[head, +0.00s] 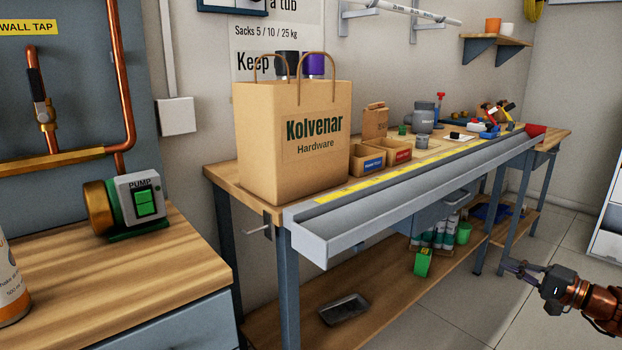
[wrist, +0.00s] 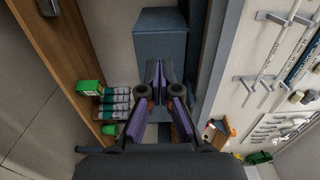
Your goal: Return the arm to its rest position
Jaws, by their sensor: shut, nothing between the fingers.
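My gripper (head: 519,268) shows at the right edge of the head view, at the end of my copper-coloured arm. It is out in front of the workbench, over the floor, apart from the bench. In the wrist view my gripper (wrist: 157,66) has its two fingers close together at the tips with nothing between them. The wrist view is turned on its side and looks toward the bench's lower shelf and a grey-blue box under the bench.
The workbench (head: 222,176) carries a Kolvenar paper bag (head: 316,165) and small bins. A grey gutter (head: 340,241) runs along its front edge. Its lower shelf holds a green box (head: 423,262) and a metal tray (head: 344,309). A pump (head: 128,204) stands on the left cabinet. The floor (head: 458,310) is clear.

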